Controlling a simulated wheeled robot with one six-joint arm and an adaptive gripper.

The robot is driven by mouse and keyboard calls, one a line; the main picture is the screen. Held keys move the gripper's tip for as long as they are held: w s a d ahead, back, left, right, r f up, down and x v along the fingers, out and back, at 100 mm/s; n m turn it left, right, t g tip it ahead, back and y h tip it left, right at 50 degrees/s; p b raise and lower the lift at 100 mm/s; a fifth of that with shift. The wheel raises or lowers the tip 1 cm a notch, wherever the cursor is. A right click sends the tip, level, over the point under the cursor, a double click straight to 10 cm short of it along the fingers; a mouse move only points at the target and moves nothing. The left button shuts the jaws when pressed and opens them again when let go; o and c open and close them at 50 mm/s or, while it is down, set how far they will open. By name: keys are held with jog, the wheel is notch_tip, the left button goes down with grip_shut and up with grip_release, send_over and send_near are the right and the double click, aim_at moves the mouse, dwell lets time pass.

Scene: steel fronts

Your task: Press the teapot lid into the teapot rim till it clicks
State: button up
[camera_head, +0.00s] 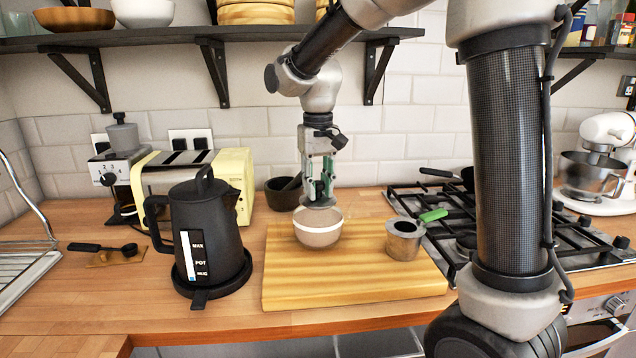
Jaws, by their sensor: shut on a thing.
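My gripper (319,196) points straight down with its green-tipped fingers close together. It is shut on a small, flat grey piece that looks like the teapot lid (319,206); the fingers partly hide it. Directly below is a round, pale pinkish pot with a white band, which I take as the teapot (318,238). It stands upright on the wooden board. The lid is at the pot's opening; I cannot tell whether it touches the rim or is seated. No spout or handle shows clearly on the pot.
A black kettle (208,235) stands left, before a yellow toaster (180,170). A dark mortar (284,193) is behind. The board's front is clear.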

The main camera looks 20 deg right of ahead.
jog(key=shift+f, duration=0.15)
jog(key=o, duration=1)
notch_tip(320, 180, up, 12)
jog(key=n, duration=0.1)
send_over(326, 200)
notch_tip(326, 200, down, 4)
jog(key=shift+s+d+f+m+t, duration=0.3)
jog(key=shift+s+d+f+t, duration=0.45)
jog(key=shift+s+d, duration=2.25)
jog(key=shift+s+d+f+m+t, duration=0.5)
jog(key=shift+s+d, duration=1.05)
jog(key=shift+s, duration=2.7)
jog(key=shift+s+d+f+m+t, duration=0.1)
jog(key=shift+s+d+f+t, duration=0.8)
jog(key=shift+s+d, duration=2.1)
